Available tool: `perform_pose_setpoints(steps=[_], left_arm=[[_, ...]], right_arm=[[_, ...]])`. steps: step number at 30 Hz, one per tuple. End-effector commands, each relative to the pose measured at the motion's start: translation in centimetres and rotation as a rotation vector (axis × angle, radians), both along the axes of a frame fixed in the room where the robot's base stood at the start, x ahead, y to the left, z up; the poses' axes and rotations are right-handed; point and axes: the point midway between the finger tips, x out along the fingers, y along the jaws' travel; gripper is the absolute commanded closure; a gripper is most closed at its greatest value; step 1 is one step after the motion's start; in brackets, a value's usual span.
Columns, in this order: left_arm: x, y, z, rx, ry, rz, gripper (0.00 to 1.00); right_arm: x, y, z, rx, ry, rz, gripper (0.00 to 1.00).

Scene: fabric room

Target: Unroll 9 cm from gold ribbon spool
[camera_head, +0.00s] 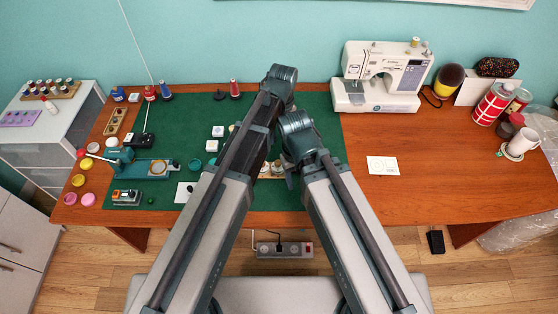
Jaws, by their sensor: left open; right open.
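I cannot single out a gold ribbon spool for certain. Small round yellow and gold pieces lie at the table's left end; one is a yellow round piece (78,180), and another is a gold one (86,163). They are too small to tell whether they are spools. My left gripper (287,103) is the higher one, over the green mat, mostly hidden behind its own arm. My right gripper (290,176) is lower, near the mat's front part, partly hidden by its wrist. Both are open, and I see nothing held. My arms hide the middle of the mat.
The green mat (190,116) covers the left and middle of the wooden table. A teal device (150,168), thread spools and small white boxes stand on it. A sewing machine (382,76) stands at the back right. A white card (382,166) lies on clear wood.

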Motion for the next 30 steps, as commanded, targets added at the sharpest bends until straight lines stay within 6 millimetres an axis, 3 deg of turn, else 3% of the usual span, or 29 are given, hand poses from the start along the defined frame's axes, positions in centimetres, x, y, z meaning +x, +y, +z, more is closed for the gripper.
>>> perform_pose_setpoints(steps=[8,30], left_arm=[[-0.1,0.1,-2.4,0.0,0.0,0.002,0.39],[-0.2,0.5,-12.6,0.0,0.0,0.002,0.39]], right_arm=[[0.0,0.0,-2.4,0.0,0.0,0.0,0.42],[0.0,0.0,-12.6,0.0,0.0,0.0,0.42]])
